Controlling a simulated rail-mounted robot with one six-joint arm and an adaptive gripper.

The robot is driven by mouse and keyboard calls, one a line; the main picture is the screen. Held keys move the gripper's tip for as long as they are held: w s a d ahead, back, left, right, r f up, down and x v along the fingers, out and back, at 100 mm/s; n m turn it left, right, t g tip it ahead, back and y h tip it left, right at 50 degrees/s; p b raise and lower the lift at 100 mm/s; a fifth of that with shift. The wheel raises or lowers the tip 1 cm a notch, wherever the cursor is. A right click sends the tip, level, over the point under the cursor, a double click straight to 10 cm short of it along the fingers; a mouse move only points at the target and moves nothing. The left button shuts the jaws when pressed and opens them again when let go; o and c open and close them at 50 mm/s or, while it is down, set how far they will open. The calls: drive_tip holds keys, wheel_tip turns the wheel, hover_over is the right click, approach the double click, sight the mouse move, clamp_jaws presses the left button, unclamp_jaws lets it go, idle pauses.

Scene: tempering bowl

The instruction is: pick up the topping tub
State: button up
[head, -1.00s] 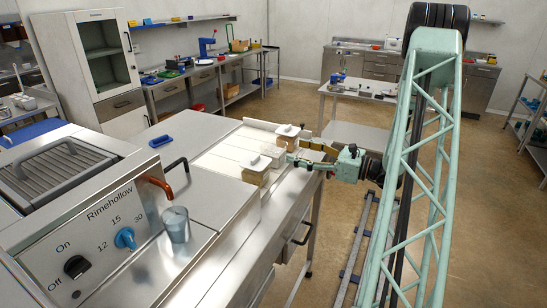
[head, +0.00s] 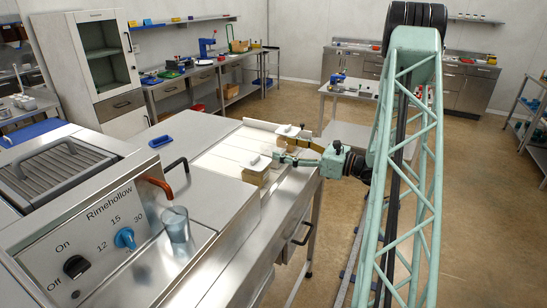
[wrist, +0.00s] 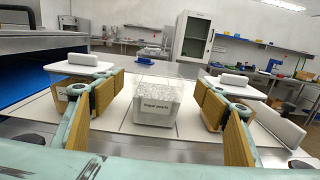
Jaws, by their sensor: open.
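A clear tub labelled "Sugar pearls" (wrist: 153,108), full of pale pearls, stands upright on the white counter in the middle of the wrist view. My open gripper (wrist: 157,92) has one yellow-padded finger on each side of it, with visible gaps. In the head view, my gripper (head: 284,151) reaches in from the right, level with the row of tubs, and largely hides the middle tub. Two similar tubs with white lids flank it: the left tub (wrist: 79,65) and the right tub (wrist: 236,85) are partly covered by my fingers.
In the head view, the near lidded tub (head: 256,172) and far lidded tub (head: 288,130) stand close to my fingers. The tempering machine (head: 95,235) with a cup (head: 176,224) is at front left. White panels (head: 225,156) left of the tubs are clear.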

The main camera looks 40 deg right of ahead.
sight(274, 145)
drive_tip(key=shift+w, duration=0.1)
drive_tip(key=shift+x, duration=2.5)
drive_tip(key=shift+a, duration=0.1)
drive_tip(key=shift+c, duration=0.9)
drive_tip(key=c, duration=0.9)
drive_tip(key=shift+r, duration=0.15)
wheel_tip(274, 145, up, 10)
drive_tip(key=shift+p, duration=0.35)
